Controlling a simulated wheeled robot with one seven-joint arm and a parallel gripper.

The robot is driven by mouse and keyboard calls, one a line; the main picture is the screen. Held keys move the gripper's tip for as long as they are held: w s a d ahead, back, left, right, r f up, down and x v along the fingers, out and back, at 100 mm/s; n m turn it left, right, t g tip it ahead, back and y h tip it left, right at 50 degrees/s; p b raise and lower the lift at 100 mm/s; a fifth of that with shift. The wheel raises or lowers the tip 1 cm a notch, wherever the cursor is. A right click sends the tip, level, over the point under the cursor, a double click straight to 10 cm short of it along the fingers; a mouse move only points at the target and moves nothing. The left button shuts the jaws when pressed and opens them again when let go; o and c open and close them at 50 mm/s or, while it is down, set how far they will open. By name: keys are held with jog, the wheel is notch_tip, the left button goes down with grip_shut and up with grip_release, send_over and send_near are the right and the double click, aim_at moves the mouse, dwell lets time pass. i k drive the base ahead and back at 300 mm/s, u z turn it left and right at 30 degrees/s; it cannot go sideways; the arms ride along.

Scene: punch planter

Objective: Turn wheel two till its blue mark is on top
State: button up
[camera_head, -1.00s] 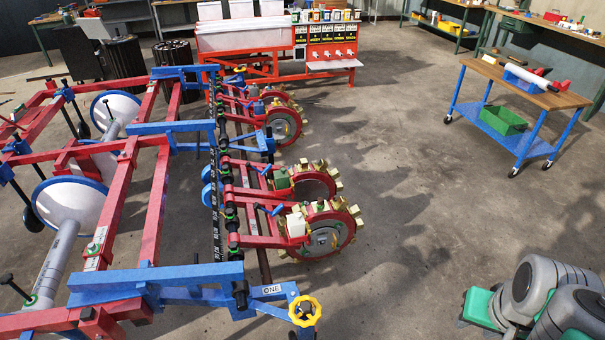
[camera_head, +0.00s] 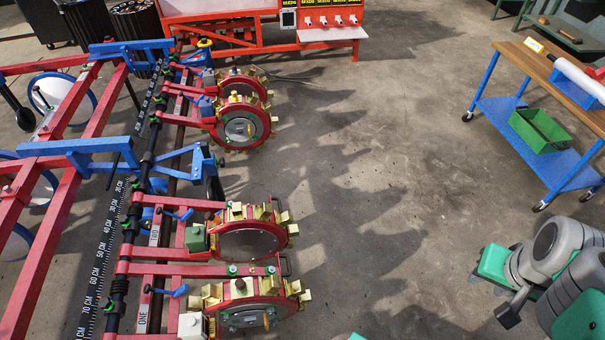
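Wheel two (camera_head: 248,241) is a red-rimmed punch wheel with brass-coloured cups around it, beside the "TWO" label (camera_head: 155,233) on its red arm. Its face is seen at a slant, and I cannot make out a blue mark on it. Wheel one (camera_head: 246,316) stands just in front of it, by the "ONE" label (camera_head: 142,317), and its bottom is cut off by the frame. My grey and green arm is folded at the lower right, well away from the wheels. A dark end piece (camera_head: 509,312) there may be my gripper; its fingers are not clear.
More punch wheels (camera_head: 240,127) stand farther back on the planter frame (camera_head: 75,210). A blue trolley (camera_head: 505,115) with a green crate (camera_head: 540,130) is at the right. The red seed stand (camera_head: 260,40) is at the back. The concrete floor between is clear.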

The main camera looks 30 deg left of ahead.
aim_at(251, 236)
jog(key=i, duration=1.35)
jog(key=u, duration=3.65)
jog(key=k, duration=0.75)
jog(key=z, duration=0.4)
jog(key=i, duration=1.05)
